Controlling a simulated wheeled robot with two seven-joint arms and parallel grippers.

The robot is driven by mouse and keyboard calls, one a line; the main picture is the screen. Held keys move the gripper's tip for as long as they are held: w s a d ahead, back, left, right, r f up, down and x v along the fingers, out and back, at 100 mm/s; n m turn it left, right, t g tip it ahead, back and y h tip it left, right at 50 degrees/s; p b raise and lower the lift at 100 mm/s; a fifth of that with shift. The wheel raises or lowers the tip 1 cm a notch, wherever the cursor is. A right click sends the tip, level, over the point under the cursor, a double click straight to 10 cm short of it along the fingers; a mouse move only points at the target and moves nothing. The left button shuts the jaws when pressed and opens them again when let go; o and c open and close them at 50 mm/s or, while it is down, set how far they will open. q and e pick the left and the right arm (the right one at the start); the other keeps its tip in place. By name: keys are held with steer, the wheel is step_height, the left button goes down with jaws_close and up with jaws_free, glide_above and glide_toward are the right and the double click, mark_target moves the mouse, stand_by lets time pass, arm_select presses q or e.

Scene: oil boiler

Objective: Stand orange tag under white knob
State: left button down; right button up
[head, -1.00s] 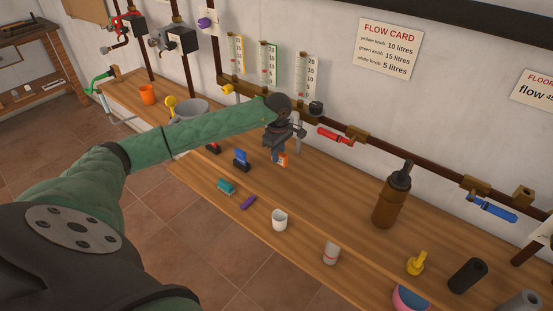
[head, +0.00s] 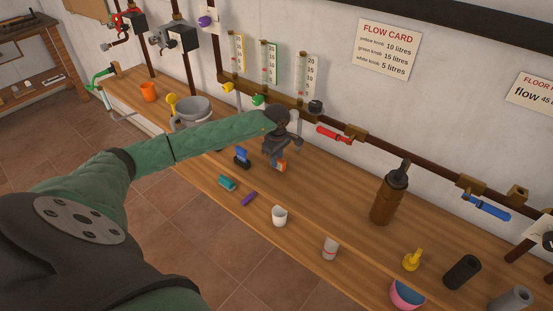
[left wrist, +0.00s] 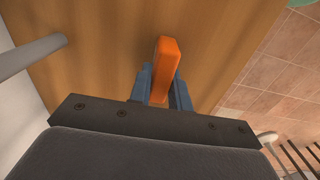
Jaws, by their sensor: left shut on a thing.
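My left gripper (head: 275,150) is shut on the orange tag (head: 280,166), close above or at the bench top under the pipe with the knobs; I cannot tell whether the tag touches the wood. In the left wrist view the orange tag (left wrist: 164,70) stands out between the two blue-grey fingers. The yellow knob (head: 228,87) and green knob (head: 258,99) show on the pipe. A pale spout (head: 297,126) hangs just behind the gripper. My right gripper is out of view.
A blue tag on a dark base (head: 241,157) stands left of the gripper. A teal block (head: 227,183), purple piece (head: 248,198) and white cup (head: 280,216) lie nearer the front edge. A brown bottle (head: 385,200) stands right. The bench between gripper and bottle is clear.

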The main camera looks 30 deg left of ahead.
arm_select(q)
steer(key=shift+f, duration=0.15)
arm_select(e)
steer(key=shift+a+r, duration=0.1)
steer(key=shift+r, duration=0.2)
arm_select(q)
steer(key=c, duration=1.3)
jaws_free()
steer(key=shift+c, duration=0.2)
steer(key=shift+o, duration=0.2)
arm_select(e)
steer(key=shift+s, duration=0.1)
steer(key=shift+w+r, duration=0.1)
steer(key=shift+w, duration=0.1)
arm_select(q)
steer(key=shift+r, duration=0.45)
steer(key=shift+r+b, duration=0.25)
steer(key=shift+b, duration=0.05)
step_height(320, 180, up, 11)
steer(key=b, duration=0.4)
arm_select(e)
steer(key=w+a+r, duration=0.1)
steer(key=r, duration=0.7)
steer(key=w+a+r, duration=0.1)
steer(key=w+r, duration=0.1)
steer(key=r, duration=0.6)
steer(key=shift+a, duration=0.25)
arm_select(q)
steer(key=shift+f, duration=0.1)
